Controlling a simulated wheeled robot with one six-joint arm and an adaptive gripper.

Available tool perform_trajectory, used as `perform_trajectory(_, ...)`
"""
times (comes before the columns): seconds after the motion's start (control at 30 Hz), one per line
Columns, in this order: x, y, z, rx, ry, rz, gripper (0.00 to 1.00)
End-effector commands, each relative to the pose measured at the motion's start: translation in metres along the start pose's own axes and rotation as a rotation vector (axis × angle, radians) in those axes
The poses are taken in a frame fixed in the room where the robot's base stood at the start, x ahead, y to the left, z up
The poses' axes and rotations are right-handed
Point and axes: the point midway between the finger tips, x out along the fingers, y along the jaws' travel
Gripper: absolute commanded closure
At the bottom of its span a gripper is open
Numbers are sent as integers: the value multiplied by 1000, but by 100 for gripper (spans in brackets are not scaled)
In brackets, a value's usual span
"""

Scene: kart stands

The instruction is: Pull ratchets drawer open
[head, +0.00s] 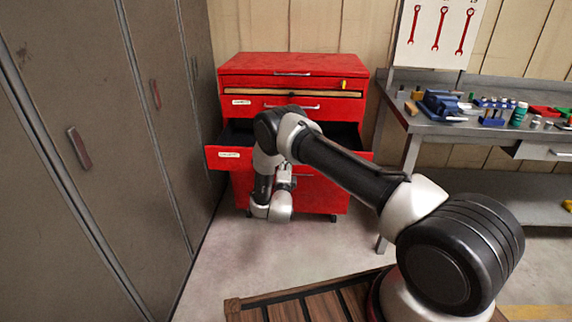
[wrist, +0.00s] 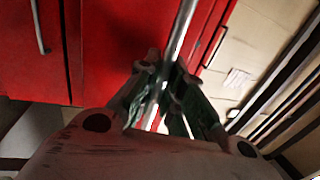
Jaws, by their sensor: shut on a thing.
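A red tool cabinet (head: 290,64) stands against the back wall in the head view. One of its drawers (head: 214,158) stands out from the cabinet, with its dark inside showing; its label is too small to read. My arm hides the middle of its front. In the wrist view, my gripper (wrist: 166,76) is shut on a silver bar handle (wrist: 183,26), which runs between the two fingers in front of a red face. In the head view, my gripper is mostly hidden by my arm, low in front of the cabinet.
Grey lockers (head: 95,150) line the left side, close to the cabinet. A metal workbench (head: 440,122) with tools and small items stands to the right. A slatted wooden pallet (head: 255,309) lies on the floor in front. Bare floor (head: 225,255) shows between lockers and pallet.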

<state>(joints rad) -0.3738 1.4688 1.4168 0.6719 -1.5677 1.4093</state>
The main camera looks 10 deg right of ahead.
Motion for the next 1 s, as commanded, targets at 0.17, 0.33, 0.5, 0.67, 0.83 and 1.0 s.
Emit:
perform_trajectory(0.17,0,1,-1,-1,1,2,100)
perform_trajectory(0.33,0,1,-1,-1,1,2,100)
perform_trajectory(0.5,0,1,-1,-1,1,2,89)
perform_trajectory(0.67,0,1,0,0,1,1,68)
perform_trajectory(0.83,0,0,0,0,0,1,68)
perform_trajectory(1.0,-5,0,0,0,0,1,68)
